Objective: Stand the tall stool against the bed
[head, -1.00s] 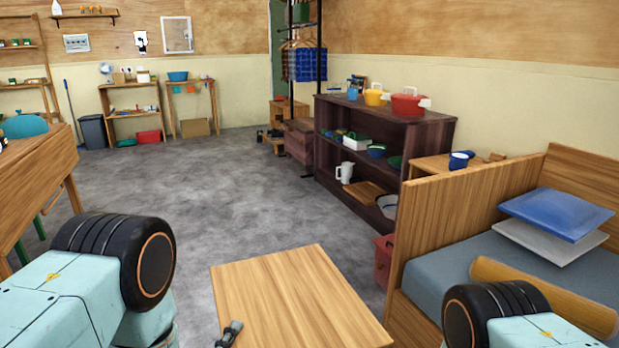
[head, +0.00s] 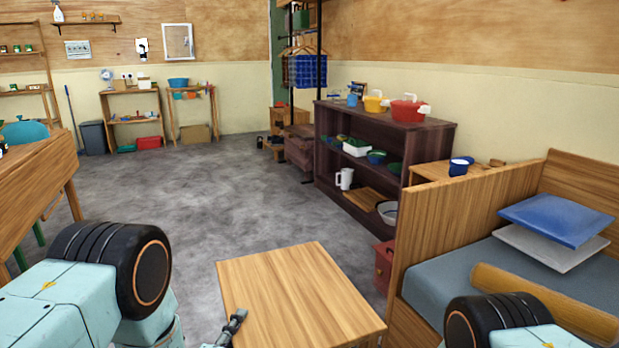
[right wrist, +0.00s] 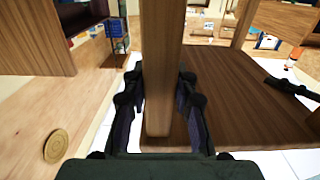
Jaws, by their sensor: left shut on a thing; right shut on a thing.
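The tall stool shows in the head view as a square, light wooden top (head: 300,298) at the bottom centre. The bed (head: 402,240), with a wooden end panel and grey-blue mattress, stands to its right. The stool top's right corner comes close to the bed's wooden side; I cannot tell if they touch. My left gripper (head: 236,322) is shut at the stool's left edge, its hold partly cut off by the frame. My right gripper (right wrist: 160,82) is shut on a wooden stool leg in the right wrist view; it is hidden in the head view.
A red box (head: 383,268) sits on the floor by the bed's end panel. A dark shelf unit (head: 362,160) stands along the right wall. A wooden table (head: 40,190) is at left. The grey floor (head: 200,190) ahead is clear.

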